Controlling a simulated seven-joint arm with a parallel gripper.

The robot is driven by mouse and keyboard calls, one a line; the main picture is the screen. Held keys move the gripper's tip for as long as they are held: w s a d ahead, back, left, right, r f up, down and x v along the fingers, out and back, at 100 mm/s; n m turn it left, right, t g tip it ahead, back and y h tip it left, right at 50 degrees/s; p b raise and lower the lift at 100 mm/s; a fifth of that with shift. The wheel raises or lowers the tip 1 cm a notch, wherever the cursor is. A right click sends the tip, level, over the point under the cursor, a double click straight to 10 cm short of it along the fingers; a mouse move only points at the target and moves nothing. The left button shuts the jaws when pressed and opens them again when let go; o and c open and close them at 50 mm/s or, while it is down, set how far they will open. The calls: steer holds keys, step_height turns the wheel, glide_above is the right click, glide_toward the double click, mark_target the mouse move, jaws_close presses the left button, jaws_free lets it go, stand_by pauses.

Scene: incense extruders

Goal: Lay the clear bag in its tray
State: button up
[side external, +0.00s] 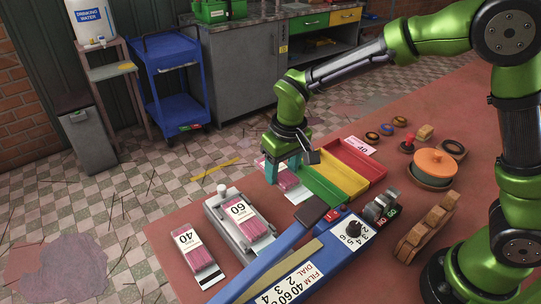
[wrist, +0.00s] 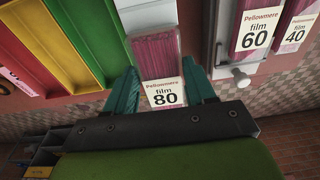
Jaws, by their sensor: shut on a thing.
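My gripper (side external: 283,172) points down near the far edge of the bench, with teal fingers. In the wrist view my gripper (wrist: 162,78) is shut on a clear bag of pink sticks labelled "Pellowmere film 80" (wrist: 153,52), one finger at each side of its label end. The bag also shows in the side view (side external: 289,182), partly hidden by the fingers. I cannot tell whether the bag touches the bench.
A "60" bag (side external: 245,221) lies on a grey metal fixture (side external: 215,208), and a "40" bag (side external: 184,250) lies left of it. A blue sealer with a film dial (side external: 348,238) is in front. An orange-lidded pot (side external: 436,163) and wooden blocks (side external: 428,228) stand right.

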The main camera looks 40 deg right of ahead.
steer(key=d+f, duration=0.2)
steer(key=d, duration=1.6)
steer(key=shift+s+f, duration=0.2)
steer(key=shift+f, duration=1.4)
steer(key=shift+s+f, duration=0.15)
steer(key=shift+f, duration=1.45)
steer(key=o, duration=1.1)
